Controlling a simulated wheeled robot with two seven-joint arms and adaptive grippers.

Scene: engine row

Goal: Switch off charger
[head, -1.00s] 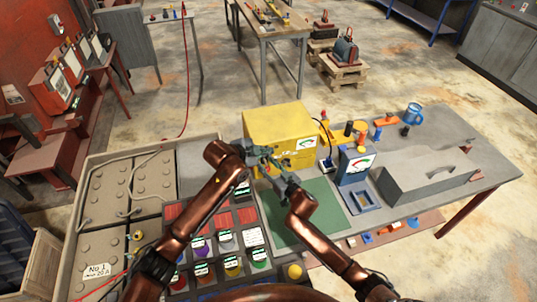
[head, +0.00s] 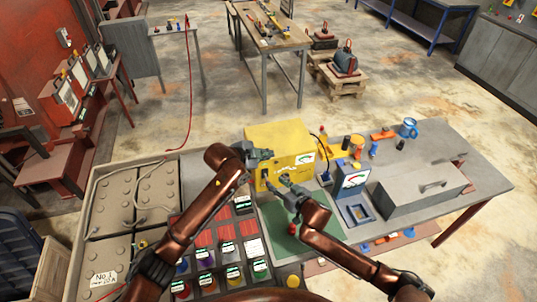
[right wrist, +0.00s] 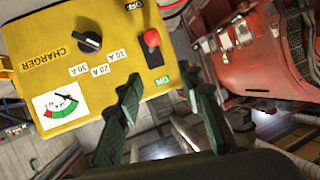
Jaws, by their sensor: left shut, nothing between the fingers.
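The yellow charger (head: 285,136) stands on the bench in the head view. The right wrist view shows its face (right wrist: 108,22) upside down, with a black rotary knob (right wrist: 88,42), a meter (right wrist: 58,106) and a red-tipped switch (right wrist: 152,38) on a black plate. My right gripper (head: 280,182) is open and empty before the charger's front. Its fingers (right wrist: 163,82) are apart below the switch. My left gripper (head: 268,154) is shut and empty at the charger's upper left.
Batteries (head: 110,205) with cables lie at the left. A rack of labelled, coloured items (head: 225,250) is in front. A green mat (head: 290,235), a blue meter stand (head: 352,182) and a grey toolbox (head: 425,190) are to the right. A mug (head: 408,128) stands behind.

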